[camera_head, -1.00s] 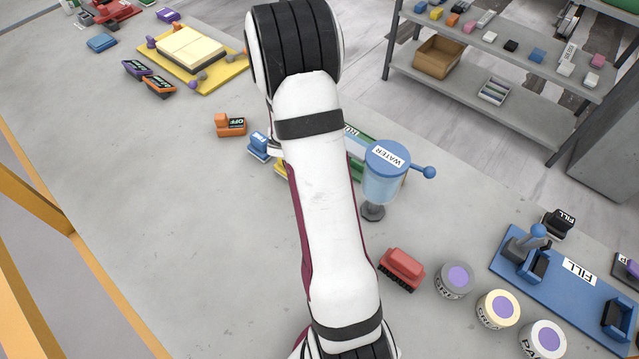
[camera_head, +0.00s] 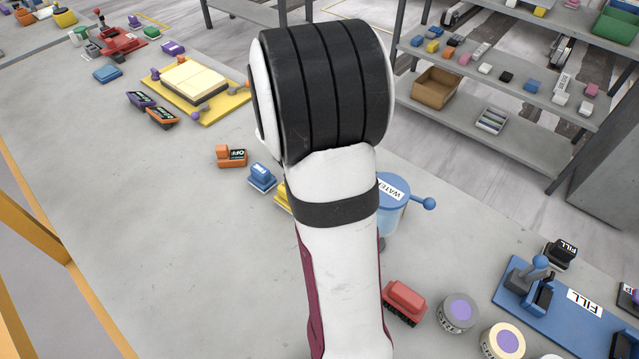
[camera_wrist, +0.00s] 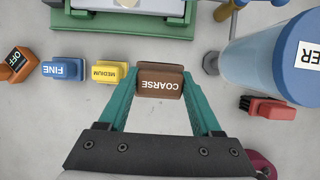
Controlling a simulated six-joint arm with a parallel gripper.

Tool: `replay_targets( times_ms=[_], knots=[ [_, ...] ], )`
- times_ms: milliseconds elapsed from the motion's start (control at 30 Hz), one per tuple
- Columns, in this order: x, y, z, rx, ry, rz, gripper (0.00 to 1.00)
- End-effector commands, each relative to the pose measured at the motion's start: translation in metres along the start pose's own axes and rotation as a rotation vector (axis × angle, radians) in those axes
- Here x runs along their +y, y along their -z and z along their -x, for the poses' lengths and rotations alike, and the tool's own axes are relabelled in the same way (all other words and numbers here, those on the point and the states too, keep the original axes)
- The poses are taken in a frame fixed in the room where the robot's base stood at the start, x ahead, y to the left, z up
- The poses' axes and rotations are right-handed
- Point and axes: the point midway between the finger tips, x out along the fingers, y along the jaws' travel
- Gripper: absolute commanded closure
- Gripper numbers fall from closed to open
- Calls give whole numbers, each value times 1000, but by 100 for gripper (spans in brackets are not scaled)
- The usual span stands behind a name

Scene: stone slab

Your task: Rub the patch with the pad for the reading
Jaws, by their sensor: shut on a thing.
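In the wrist view, my gripper (camera_wrist: 160,92) is shut on a brown pad (camera_wrist: 160,82) labelled COARSE, with a teal finger on each side. A yellow pad (camera_wrist: 108,72) labelled MEDIUM and a blue pad (camera_wrist: 62,69) labelled FINE lie to its left. The blue pad (camera_head: 262,177) also shows in the head view, with part of the yellow one (camera_head: 283,198). A green frame (camera_wrist: 120,28) around a pale surface is cut off at the top of the wrist view. I cannot make out a patch there. My arm hides the gripper and brown pad in the head view.
The blue WATER vessel (camera_wrist: 268,60) stands close on the right, with a red brush (camera_wrist: 268,107) near it. An orange OFF block (camera_head: 231,157) lies left of the blue pad. Tubs (camera_head: 458,313) and a blue FILL station (camera_head: 560,305) are at right.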

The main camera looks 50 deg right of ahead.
Motion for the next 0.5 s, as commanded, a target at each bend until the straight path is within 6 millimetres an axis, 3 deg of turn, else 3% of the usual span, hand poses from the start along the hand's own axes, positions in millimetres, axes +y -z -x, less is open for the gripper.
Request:
replay_targets(
  times_ms=[133, 233, 500],
  knots=[
    [1, -1, -1, 0, 9, -25, 79],
    [5, -6, -3, 0, 69, -167, 79],
    [21, -34, -16, 1, 407, -987, 79]
  ],
)
